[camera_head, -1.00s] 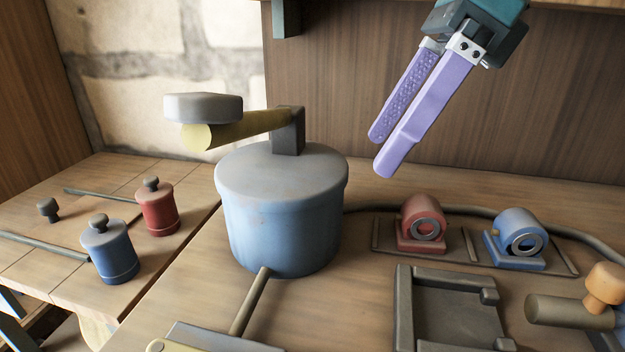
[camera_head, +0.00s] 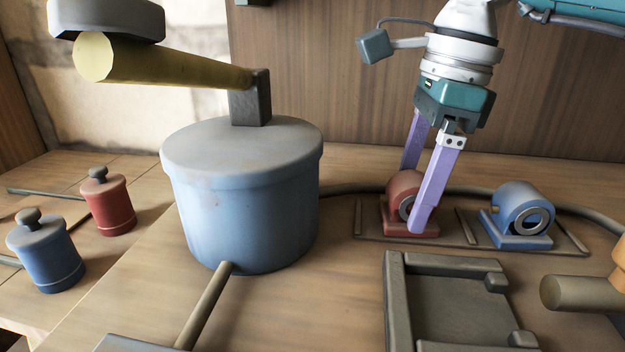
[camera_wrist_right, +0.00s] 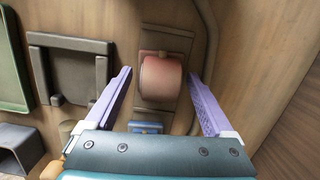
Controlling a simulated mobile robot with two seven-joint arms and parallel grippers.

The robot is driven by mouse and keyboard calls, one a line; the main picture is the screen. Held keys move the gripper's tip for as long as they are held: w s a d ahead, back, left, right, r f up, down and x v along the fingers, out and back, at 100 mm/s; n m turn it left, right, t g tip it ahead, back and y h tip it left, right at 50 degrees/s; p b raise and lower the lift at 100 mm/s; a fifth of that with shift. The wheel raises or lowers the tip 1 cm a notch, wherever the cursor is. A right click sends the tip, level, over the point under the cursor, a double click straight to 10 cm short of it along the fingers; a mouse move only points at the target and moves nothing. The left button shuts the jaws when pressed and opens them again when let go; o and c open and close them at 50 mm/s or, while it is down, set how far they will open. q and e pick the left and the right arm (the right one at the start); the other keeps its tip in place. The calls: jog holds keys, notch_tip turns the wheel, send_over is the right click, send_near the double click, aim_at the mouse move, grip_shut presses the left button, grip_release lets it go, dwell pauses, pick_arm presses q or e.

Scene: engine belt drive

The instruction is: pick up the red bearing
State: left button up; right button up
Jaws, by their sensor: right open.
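The red bearing (camera_head: 399,190) sits upright on its base in the tray at the back of the bench. My right gripper (camera_head: 413,203) is open and lowered around it, with one purple finger in front of it and one behind. In the right wrist view the red bearing (camera_wrist_right: 160,78) lies between and slightly beyond the two open fingers (camera_wrist_right: 163,82). There is a gap on both sides, and the fingers do not look closed on it. My left gripper is not in view.
The blue bearing (camera_head: 522,211) stands just right of the red one. A dark frame (camera_head: 397,300) lies in front. A large blue pot (camera_head: 243,205) stands to the left. A hose (camera_head: 345,190) runs behind the bearings.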

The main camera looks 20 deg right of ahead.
jog(key=shift+f, duration=0.25)
grip_shut()
dwell(0.5)
jog(key=shift+r, duration=0.1)
